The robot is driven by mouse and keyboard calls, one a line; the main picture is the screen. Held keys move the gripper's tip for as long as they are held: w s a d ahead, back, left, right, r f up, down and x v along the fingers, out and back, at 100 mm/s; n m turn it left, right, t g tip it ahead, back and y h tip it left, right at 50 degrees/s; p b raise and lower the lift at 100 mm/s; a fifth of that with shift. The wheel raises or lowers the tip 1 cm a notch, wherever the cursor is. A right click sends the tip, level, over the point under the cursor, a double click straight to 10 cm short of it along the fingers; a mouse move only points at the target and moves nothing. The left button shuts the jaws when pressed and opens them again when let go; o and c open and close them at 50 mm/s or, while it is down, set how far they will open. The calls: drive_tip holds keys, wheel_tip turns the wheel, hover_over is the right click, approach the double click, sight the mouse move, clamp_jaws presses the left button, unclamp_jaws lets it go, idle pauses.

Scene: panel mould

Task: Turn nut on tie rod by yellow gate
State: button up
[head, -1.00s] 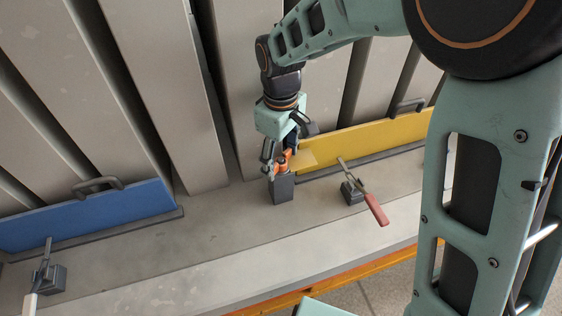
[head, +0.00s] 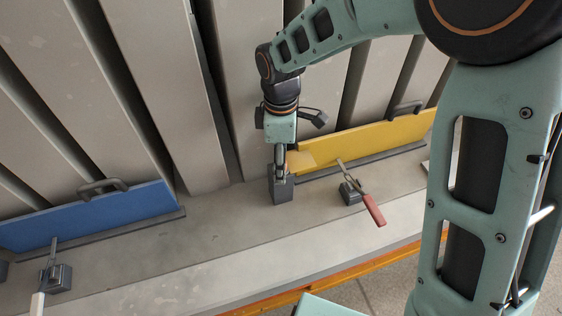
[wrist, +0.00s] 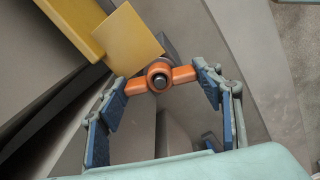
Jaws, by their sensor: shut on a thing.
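The nut is an orange wing nut (wrist: 184,74) on the dark end of the tie rod (wrist: 159,82), seen in the wrist view. My gripper (wrist: 160,76) has its blue-padded fingers at the two wings and is shut on the nut. In the head view, my gripper (head: 281,170) points down at the grey block (head: 283,192) by the left end of the yellow gate (head: 375,141). My fingers mostly hide the nut there. The yellow gate also shows at upper left in the wrist view (wrist: 128,40).
A toggle clamp with a red handle (head: 374,209) stands right of the grey block, in front of the yellow gate. A blue gate (head: 90,217) and a clamp with a white handle (head: 37,303) are at left. The grey ledge (head: 215,235) between them is clear.

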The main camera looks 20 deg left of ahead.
drive_tip(key=shift+d+r+n+p, duration=0.1)
drive_tip(key=shift+n+p, duration=0.45)
drive_tip(key=shift+n, duration=1.15)
drive_tip(key=shift+p, duration=0.35)
drive_tip(key=shift+s+n+p, duration=0.1)
drive_tip(key=shift+n+p, duration=0.65)
drive_tip(key=shift+n, duration=0.35)
drive_tip(key=shift+f+n, duration=0.2)
drive_tip(key=shift+n, duration=0.4)
drive_tip(key=o, duration=1.2)
